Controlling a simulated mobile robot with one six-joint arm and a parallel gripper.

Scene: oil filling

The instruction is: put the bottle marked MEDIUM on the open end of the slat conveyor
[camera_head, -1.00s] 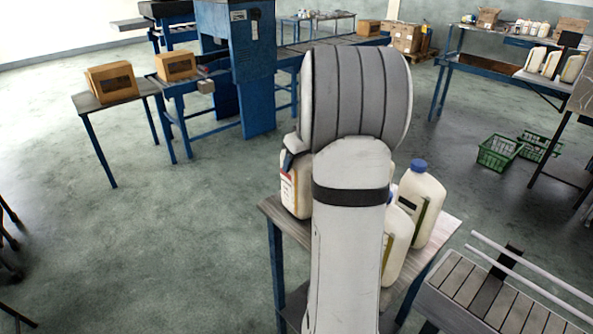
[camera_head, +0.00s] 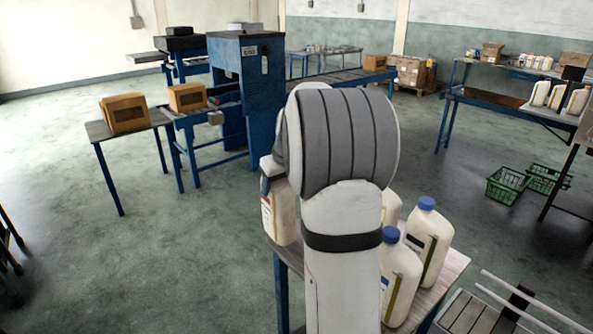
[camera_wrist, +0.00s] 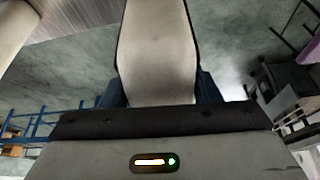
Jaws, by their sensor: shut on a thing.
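My gripper (camera_head: 271,168) is shut on a cream bottle (camera_head: 283,220), left of my arm in the head view. The bottle's label has red on it, but its word is too small to read. In the wrist view the held bottle (camera_wrist: 157,45) stands between the two dark blue fingers (camera_wrist: 158,88). My arm hides part of it in the head view. The slat conveyor (camera_head: 462,313) is at the lower right, only its near slats and pale rails showing.
Several blue-capped bottles, including one at the front (camera_head: 401,280) and one at the right (camera_head: 428,240), stand on a small table (camera_head: 448,270). Green crates (camera_head: 507,185) lie on the floor at right. A blue machine (camera_head: 247,85) and cartons (camera_head: 124,112) are behind.

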